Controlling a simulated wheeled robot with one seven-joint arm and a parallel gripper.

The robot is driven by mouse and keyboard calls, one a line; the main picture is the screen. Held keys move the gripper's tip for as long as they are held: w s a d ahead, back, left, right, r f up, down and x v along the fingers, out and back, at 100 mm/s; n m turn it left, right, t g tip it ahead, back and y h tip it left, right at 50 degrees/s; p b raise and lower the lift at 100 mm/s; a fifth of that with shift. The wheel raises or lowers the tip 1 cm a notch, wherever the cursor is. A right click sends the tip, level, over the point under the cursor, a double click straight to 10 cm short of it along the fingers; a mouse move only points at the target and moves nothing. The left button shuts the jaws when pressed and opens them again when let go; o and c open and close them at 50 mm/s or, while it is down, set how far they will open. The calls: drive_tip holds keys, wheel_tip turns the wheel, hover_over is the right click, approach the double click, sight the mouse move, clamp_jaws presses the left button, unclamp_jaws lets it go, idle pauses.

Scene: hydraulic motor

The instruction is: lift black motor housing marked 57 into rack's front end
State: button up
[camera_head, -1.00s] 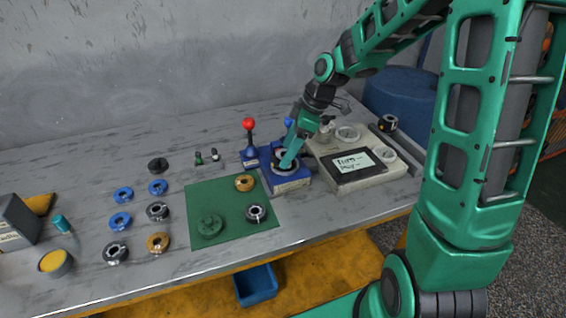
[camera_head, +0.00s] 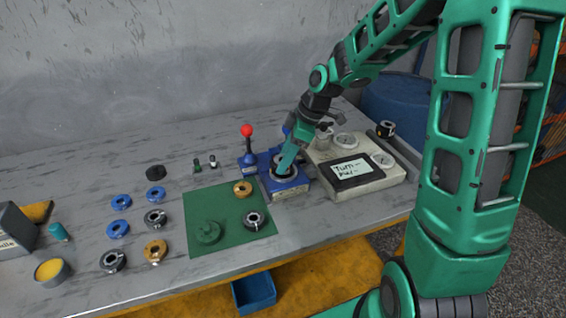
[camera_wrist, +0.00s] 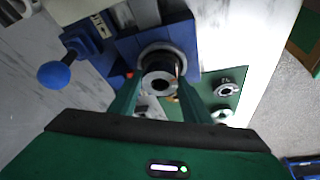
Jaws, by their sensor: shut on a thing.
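My gripper (camera_head: 285,165) reaches down into the blue fixture (camera_head: 290,188). In the wrist view, its two fingers (camera_wrist: 160,95) are shut around a dark cylindrical motor housing (camera_wrist: 161,79) with a hollow centre. A grey ring (camera_wrist: 179,55) of the fixture surrounds the housing, which still sits at the fixture. No 57 marking is readable. A dark rack (camera_head: 398,148) runs along the table's right side. A black cylindrical part (camera_head: 386,129) stands near the rack's far end. The rack's front end is near the table's right edge.
A red-knobbed lever (camera_head: 247,131) stands left of the fixture. A pale console (camera_head: 375,183) with a display lies between fixture and rack. The green mat (camera_head: 228,240) holds several ring parts. More rings (camera_head: 155,219) lie to its left.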

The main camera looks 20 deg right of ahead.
wheel_tip(320, 180, up, 4)
drive_tip(key=shift+r, duration=0.1)
drive_tip(key=s+a+r, duration=0.3)
drive_tip(key=a+r, duration=0.3)
drive_tip(key=a, duration=0.5)
drive_tip(key=shift+s+r, duration=0.25)
drive_tip(key=shift+s, duration=0.1)
drive_tip(key=shift+r, duration=0.2)
drive_tip(key=shift+r, duration=2.1)
drive_tip(key=shift+r, duration=0.1)
